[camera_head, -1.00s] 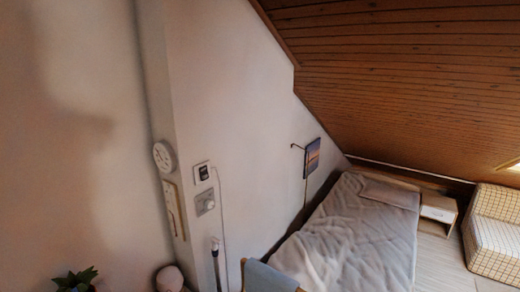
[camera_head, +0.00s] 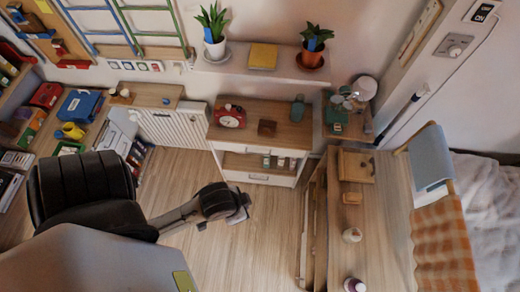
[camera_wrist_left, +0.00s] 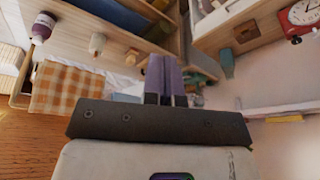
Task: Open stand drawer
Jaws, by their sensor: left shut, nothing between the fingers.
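The wooden stand (camera_head: 300,143) is against the back wall, right of centre in the head view. It has a white drawer front (camera_head: 258,178) low down, below an open shelf with small items. Another white strip runs under its top. The low drawer looks closed. My left gripper (camera_head: 240,213) is in front of the stand and to the left of its middle, apart from it. In the left wrist view, its fingers (camera_wrist_left: 166,78) are together and empty. Part of the stand (camera_wrist_left: 245,24) shows at the upper right there. My right gripper is in neither view.
A red clock (camera_head: 229,117), a brown box (camera_head: 267,128) and a teal cup (camera_head: 297,108) are on the stand. A radiator (camera_head: 172,128) is to its left. A wooden cabinet (camera_head: 385,225) is to its right. Wooden floor (camera_head: 265,240) in front is clear.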

